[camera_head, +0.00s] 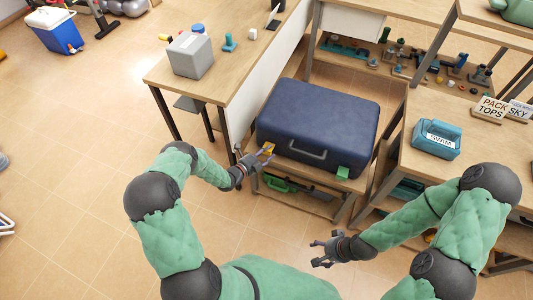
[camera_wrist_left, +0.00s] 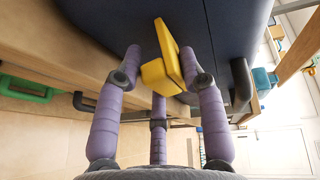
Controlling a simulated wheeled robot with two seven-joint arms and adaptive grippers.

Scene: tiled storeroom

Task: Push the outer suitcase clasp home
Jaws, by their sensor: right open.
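A dark blue suitcase (camera_head: 320,115) lies flat and closed, its grey handle (camera_head: 307,151) on the front side. A yellow clasp (camera_head: 268,147) sits at the left of that side; a green clasp (camera_head: 343,172) sits at the right. In the left wrist view the yellow clasp (camera_wrist_left: 165,68) has a plate that stands tilted out from the suitcase (camera_wrist_left: 228,30). My left gripper (camera_head: 254,158) is at the yellow clasp, its fingers (camera_wrist_left: 163,78) on either side; whether they grip it is unclear. My right gripper (camera_head: 322,252) is open and empty, in front of the suitcase and apart from it.
The suitcase rests on a low wooden stand (camera_head: 297,201) with a green item (camera_head: 277,184) on its lower shelf. A desk with a grey box (camera_head: 190,55) is at left. A table with a teal case (camera_head: 436,139) is at right.

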